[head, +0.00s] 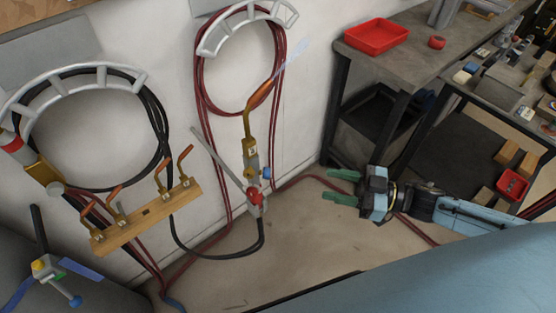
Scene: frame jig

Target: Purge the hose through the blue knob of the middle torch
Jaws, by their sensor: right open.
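The middle torch (249,135) is brass with an orange tip and hangs upright at the wall in front of a red hose coil. Its blue knob (267,173) sticks out on the right side of its lower body. A red knob (254,194) sits lower down. A faint bluish streak (291,60) extends up and right from the tip. My right gripper (329,185) has green fingers, is open and empty, and points left toward the blue knob, with a clear gap between them. My left gripper is out of view.
A wooden rack (146,220) with several bent copper tips is at the left, below a black hose coil (167,140). A valve with coloured handles (46,268) is lower left. Benches with a red tray (376,36) stand right. Red hoses (300,179) run along the floor.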

